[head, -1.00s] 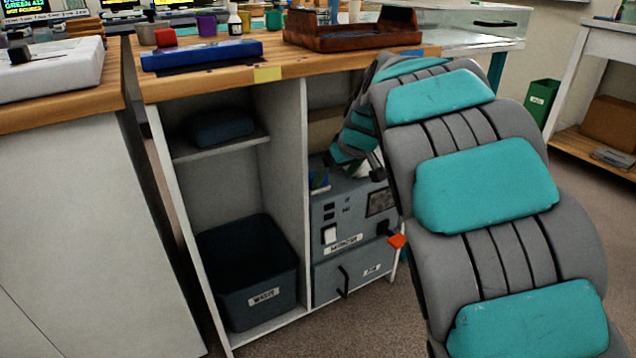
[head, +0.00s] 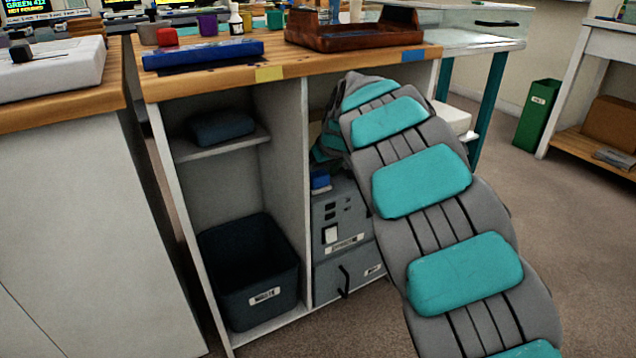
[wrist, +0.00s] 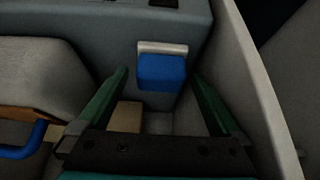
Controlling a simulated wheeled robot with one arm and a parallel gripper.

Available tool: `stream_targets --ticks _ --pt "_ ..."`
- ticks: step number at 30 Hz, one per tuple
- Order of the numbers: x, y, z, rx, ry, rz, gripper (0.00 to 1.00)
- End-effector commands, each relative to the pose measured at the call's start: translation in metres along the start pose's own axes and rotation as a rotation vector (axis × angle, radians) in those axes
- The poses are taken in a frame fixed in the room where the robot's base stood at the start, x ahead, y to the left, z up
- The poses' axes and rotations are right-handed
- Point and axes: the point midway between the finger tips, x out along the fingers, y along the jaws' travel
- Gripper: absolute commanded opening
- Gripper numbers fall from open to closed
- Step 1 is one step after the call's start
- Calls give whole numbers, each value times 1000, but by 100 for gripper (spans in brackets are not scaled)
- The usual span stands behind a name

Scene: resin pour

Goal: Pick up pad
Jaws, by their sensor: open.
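A small blue block with a pale strip along one edge, which looks like the pad (wrist: 162,72), shows in the wrist view against a grey surface. In the head view a small blue piece (head: 320,181), likely the same thing, sits at the top of the grey machine in the right compartment under the bench. My gripper (wrist: 160,76) is open, with its green fingers on either side of the pad in the picture. Nothing is held, and I cannot tell how far the fingertips are from the pad. In the head view my arm hides the gripper.
The grey machine (head: 338,222) fills the right compartment, beside a white divider (head: 304,200). A pale wall (wrist: 262,90) is close right of my fingers. A tan block (wrist: 125,117) and a blue handle (wrist: 22,148) lie left. A waste bin (head: 250,275) stands in the left compartment.

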Motion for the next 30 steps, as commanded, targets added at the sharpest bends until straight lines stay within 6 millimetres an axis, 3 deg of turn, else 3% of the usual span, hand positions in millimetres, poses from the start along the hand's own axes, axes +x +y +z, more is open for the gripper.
stream_targets --ticks 8,30 --pt "6 -1 0 -1 0 -1 100" --pt "6 0 0 -1 -1 -1 17"
